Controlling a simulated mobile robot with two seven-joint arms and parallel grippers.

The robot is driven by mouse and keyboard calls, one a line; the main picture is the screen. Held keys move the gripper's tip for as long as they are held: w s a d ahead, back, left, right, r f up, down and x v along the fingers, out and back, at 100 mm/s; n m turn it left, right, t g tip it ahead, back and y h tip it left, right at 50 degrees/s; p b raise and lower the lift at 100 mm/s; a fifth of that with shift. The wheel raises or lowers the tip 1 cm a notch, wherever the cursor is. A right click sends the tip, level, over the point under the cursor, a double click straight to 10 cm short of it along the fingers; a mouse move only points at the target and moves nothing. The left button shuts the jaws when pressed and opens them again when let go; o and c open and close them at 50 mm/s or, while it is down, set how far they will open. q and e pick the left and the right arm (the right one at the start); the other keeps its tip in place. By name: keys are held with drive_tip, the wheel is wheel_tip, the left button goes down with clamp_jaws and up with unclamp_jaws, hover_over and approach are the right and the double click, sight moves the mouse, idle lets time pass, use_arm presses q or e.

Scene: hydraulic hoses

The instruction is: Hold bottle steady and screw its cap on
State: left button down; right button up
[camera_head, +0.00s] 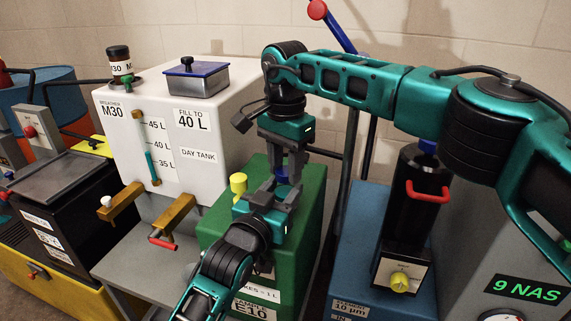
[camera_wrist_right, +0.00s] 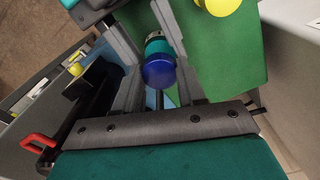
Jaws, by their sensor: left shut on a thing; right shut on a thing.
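A blue cap (camera_head: 282,177) sits between the fingers of my right gripper (camera_head: 283,168), which points down from above and is shut on it. In the right wrist view the cap (camera_wrist_right: 158,73) lies between the two grey fingers, in line with a small teal bottle (camera_wrist_right: 157,46). My left gripper (camera_head: 279,194) comes from below, just under the right one, and is shut around the bottle. The bottle is mostly hidden by the fingers in the head view. I cannot tell whether the cap is seated on its neck.
A green cabinet (camera_head: 312,205) with a yellow knob (camera_head: 238,184) stands behind and below the grippers. A white day tank (camera_head: 150,95) is at left. A blue unit (camera_head: 355,250) with a black cylinder and red handle (camera_head: 427,191) is close on the right.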

drive_tip(key=c, duration=0.3)
drive_tip(key=m, duration=1)
drive_tip(key=shift+m, duration=0.3)
drive_tip(key=m, duration=0.3)
drive_tip(key=shift+m, duration=0.4)
drive_tip(key=m, duration=0.3)
drive_tip(key=shift+m, duration=0.3)
drive_tip(key=m, duration=0.3)
drive_tip(key=shift+m, duration=0.4)
drive_tip(key=m, duration=0.5)
drive_tip(key=shift+m, duration=0.4)
drive_tip(key=o, duration=1.2)
